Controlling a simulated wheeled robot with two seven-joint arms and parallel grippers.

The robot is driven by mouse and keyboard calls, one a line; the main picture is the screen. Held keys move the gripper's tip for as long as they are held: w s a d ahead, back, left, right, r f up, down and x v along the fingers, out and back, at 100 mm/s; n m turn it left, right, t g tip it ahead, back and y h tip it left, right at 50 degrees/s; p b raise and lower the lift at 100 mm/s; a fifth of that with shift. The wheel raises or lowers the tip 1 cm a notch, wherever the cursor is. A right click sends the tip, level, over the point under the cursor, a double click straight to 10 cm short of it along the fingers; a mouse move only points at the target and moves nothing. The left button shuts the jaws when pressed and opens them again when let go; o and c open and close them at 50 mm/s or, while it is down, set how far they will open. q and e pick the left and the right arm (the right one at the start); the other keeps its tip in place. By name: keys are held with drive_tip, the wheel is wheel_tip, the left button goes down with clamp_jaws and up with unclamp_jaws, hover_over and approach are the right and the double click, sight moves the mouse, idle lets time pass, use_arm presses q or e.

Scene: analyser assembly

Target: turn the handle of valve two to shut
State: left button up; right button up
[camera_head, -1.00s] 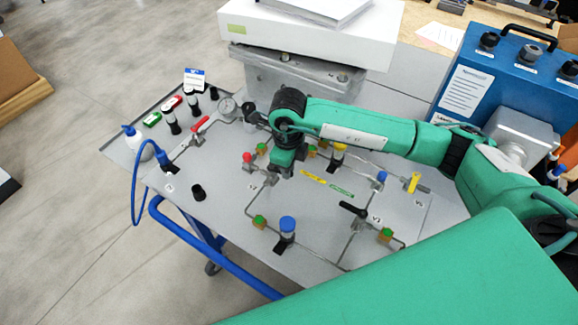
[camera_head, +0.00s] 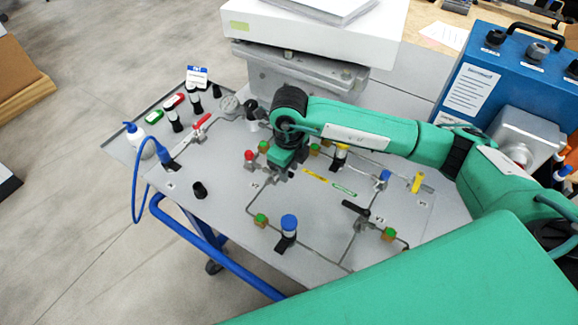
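My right gripper (camera_head: 288,172) points down over the middle of the grey panel (camera_head: 320,225). Its fingers are small and partly hidden by its own body, so I cannot tell whether they are open or touching anything. Just left of it is a small valve with a red knob (camera_head: 249,155), with a label close below that is too small to read surely. Other handles are a red lever (camera_head: 202,121) at the upper left, a black lever (camera_head: 355,208) at the right, a blue one (camera_head: 384,175) and a yellow one (camera_head: 417,182). My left gripper is not in view.
A blue-capped cylinder (camera_head: 288,223) stands on the panel's front part. A white box (camera_head: 310,38) stands behind, and a blue unit (camera_head: 485,80) at the right. Thin pipes cross the panel.

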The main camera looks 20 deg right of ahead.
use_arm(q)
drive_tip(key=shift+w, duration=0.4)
use_arm(e)
drive_tip(key=shift+r, duration=0.1)
